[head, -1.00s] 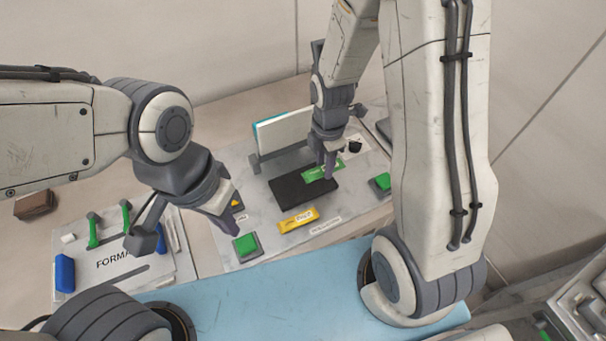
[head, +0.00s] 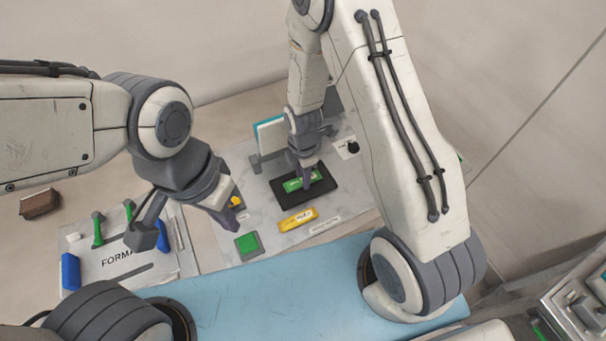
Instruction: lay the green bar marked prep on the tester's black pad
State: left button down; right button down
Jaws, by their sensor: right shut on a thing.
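The green bar (head: 294,185) is over the black pad (head: 326,184) of the tester. My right gripper (head: 305,184) is shut on the bar from above. I cannot tell whether the bar touches the pad or hangs just above it. The marking on the bar is too small to read. My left gripper (head: 232,226) hangs above the tester's left edge, near the green button, and I cannot make out whether its fingers are open or shut.
A yellow bar (head: 298,220) lies in front of the pad. A green button (head: 247,244) is at the front left. A white panel (head: 271,135) stands behind the pad. A board marked FORMA (head: 120,262) with green and blue handles is at left. A brown block (head: 40,203) lies far left.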

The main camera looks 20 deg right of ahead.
jog(key=shift+f, duration=0.2)
jog(key=c, duration=0.5)
grip_release()
jog(key=shift+r, duration=0.1)
